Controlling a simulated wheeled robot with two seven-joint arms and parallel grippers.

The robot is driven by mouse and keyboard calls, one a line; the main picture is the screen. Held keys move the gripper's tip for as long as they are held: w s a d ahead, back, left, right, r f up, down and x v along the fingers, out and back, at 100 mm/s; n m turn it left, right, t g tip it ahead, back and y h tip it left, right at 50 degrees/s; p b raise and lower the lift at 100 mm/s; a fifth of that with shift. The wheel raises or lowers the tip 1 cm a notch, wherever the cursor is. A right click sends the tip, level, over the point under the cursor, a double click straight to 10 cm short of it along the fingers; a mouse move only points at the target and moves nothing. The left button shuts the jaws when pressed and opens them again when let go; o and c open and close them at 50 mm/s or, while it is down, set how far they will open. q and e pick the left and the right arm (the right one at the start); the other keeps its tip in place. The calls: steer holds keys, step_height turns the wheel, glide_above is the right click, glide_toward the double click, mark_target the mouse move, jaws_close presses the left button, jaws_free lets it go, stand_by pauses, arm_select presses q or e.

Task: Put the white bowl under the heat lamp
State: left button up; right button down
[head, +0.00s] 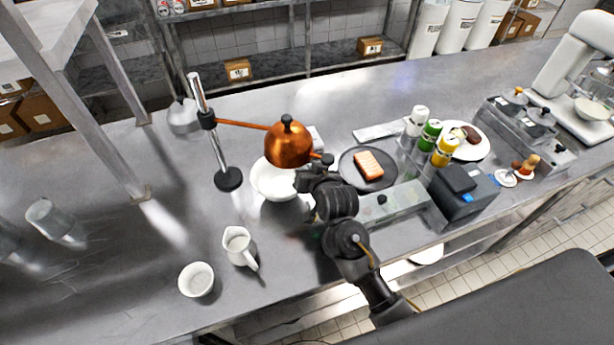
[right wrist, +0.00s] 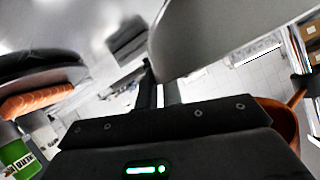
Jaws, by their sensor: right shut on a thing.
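The white bowl (head: 268,184) is below and slightly left of the copper heat lamp shade (head: 288,146) in the head view, its far right part hidden by the shade. My right gripper (head: 302,180) is at the bowl's right side, shut on its rim. In the right wrist view, the bowl's pale wall (right wrist: 225,40) rises large between and beyond the dark fingers (right wrist: 158,90), and the copper shade (right wrist: 287,125) shows close at the right edge. I cannot tell whether the bowl touches the counter. My left gripper is not in view.
The lamp's chrome post (head: 215,145) stands left of the bowl. A white jug (head: 238,245) and a small white cup (head: 196,280) are in front. A dark plate with salmon (head: 368,168), squeeze bottles (head: 430,135) and a dark box (head: 463,192) stand to the right.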

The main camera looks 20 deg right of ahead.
step_height(320, 180, down, 2)
steer(key=shift+s+f+p, duration=0.1)
steer(key=shift+f+p, duration=0.15)
steer(key=shift+p, duration=0.25)
steer(key=shift+f, duration=0.45)
steer(key=c, duration=1.6)
jaws_free()
steer(key=shift+o, duration=0.2)
steer(key=a+v, duration=0.1)
steer(key=v, duration=1.1)
steer(key=shift+d+b, duration=0.45)
steer(key=shift+f, duration=0.1)
